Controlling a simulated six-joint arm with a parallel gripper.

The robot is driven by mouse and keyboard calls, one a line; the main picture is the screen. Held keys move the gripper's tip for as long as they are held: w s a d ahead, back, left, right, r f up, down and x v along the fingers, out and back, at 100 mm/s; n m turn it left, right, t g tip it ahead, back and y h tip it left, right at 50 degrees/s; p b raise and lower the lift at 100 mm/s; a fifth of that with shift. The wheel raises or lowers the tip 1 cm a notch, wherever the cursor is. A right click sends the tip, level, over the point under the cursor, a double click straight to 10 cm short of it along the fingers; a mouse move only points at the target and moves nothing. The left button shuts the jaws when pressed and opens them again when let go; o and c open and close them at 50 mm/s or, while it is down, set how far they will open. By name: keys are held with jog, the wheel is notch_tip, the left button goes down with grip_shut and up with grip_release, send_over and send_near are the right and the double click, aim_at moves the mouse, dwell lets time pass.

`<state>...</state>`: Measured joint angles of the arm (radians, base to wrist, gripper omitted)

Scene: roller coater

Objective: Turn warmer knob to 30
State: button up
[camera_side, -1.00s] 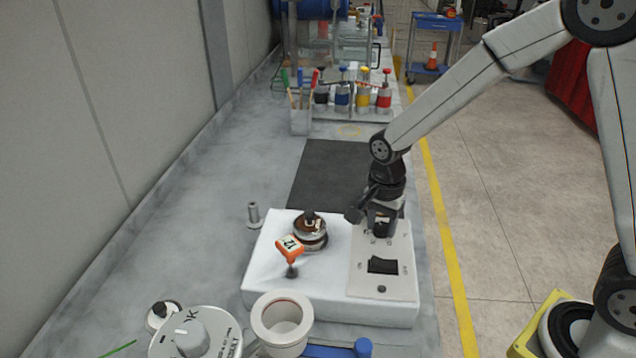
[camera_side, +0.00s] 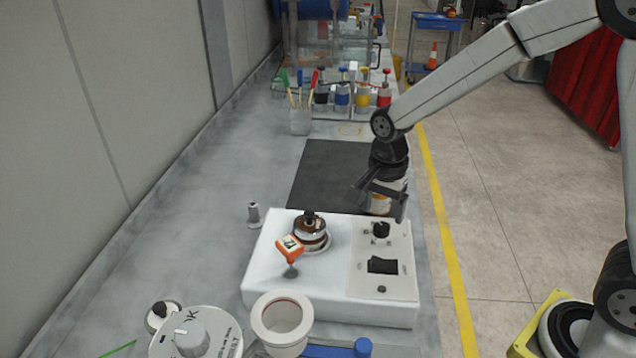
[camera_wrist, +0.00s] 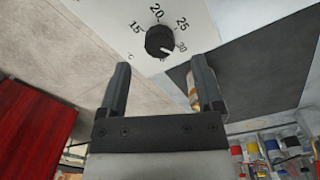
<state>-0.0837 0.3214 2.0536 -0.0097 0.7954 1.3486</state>
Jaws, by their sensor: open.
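The warmer (camera_side: 262,258) is a white box with a control plate on its right side. Its black knob (camera_side: 381,230) sits at the back of that plate. In the wrist view the knob (camera_wrist: 159,41) is ringed by 15, 20, 25 and 30, and its white mark points to the lower right, at 30. My gripper (camera_wrist: 160,70) is open and empty, with its fingers apart and the knob ahead of their tips, clear of both. In the side view my gripper (camera_side: 382,204) hangs just behind the knob.
A black rocker switch (camera_side: 382,265) sits in front of the knob. A dark mat (camera_side: 330,170) lies behind the warmer. Colored bottles (camera_side: 342,95) stand farther back.

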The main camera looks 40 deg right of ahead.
aim_at(381, 226)
jog(key=shift+r, duration=1.9)
jog(key=s+n, duration=0.1)
jog(key=f+n, duration=0.1)
jog(key=shift+s+d+n+t, duration=0.3)
jog(key=shift+s+d+n, duration=0.1)
jog(key=s+d+f+n+t, duration=0.2)
jog(key=s+f+n, duration=0.2)
jog(key=s+n, duration=0.4)
jog(key=shift+d+n, duration=0.15)
jog(key=shift+n, duration=1.65)
